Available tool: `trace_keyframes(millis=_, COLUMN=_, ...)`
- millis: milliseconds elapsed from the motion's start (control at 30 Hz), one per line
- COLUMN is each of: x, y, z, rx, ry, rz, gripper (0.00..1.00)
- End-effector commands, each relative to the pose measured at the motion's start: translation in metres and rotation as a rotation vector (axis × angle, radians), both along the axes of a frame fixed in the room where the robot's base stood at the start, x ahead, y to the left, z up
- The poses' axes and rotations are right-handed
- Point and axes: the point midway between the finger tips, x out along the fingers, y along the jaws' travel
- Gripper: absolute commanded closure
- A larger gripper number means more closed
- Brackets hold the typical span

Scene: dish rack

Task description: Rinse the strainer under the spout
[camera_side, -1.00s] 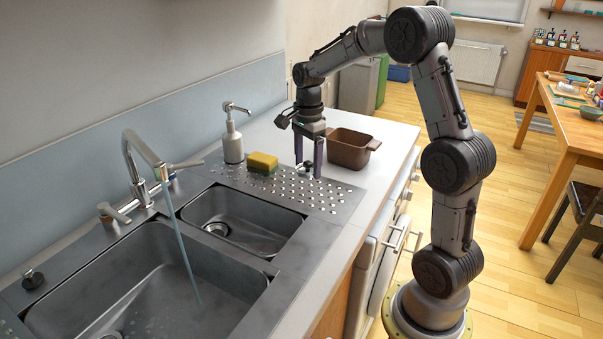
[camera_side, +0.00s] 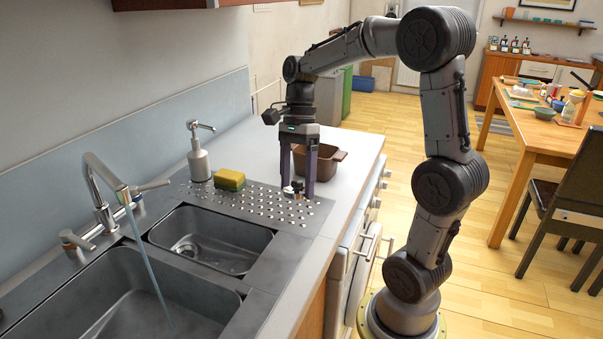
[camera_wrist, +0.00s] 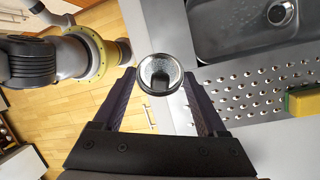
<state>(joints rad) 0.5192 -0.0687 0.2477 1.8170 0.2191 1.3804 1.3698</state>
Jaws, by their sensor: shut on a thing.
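The strainer (camera_wrist: 160,74) is a small round metal cup with a speckled inside and a dark post in the middle. In the side view it is a small dark and light shape (camera_side: 292,189) low between my fingers. My gripper (camera_side: 298,188) points down at the right end of the perforated drainboard, shut on the strainer. In the wrist view the fingers (camera_wrist: 160,76) stand on either side of it. Whether it touches the board cannot be told. The spout (camera_side: 123,194) is at the left, and a stream of water (camera_side: 152,275) runs from it into the large basin (camera_side: 105,290).
A yellow-green sponge (camera_side: 229,179) and a soap dispenser (camera_side: 199,160) stand at the back of the drainboard (camera_side: 262,208). A brown dish (camera_side: 328,160) sits close behind my gripper. The small basin (camera_side: 210,240) lies between the drainboard and the large basin.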

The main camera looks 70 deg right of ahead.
Motion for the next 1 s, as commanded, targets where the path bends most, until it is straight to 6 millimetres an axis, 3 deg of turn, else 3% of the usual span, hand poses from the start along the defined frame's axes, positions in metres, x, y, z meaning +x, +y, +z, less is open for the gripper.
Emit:
trace_keyframes(millis=300, x=0.033, y=0.118, z=-0.002, rx=0.379, ry=0.122, rz=0.009, gripper=0.9)
trace_keyframes(millis=433, x=0.053, y=0.155, z=-0.003, rx=0.562, ry=0.175, rz=-0.014, gripper=0.9)
trace_keyframes(millis=533, x=0.061, y=0.169, z=-0.013, rx=0.685, ry=0.208, rz=-0.028, gripper=0.9)
trace_keyframes(millis=700, x=0.061, y=0.175, z=-0.022, rx=0.811, ry=0.243, rz=-0.011, gripper=0.9)
trace_keyframes(millis=1000, x=0.061, y=0.175, z=-0.02, rx=0.852, ry=0.253, rz=-0.006, gripper=0.9)
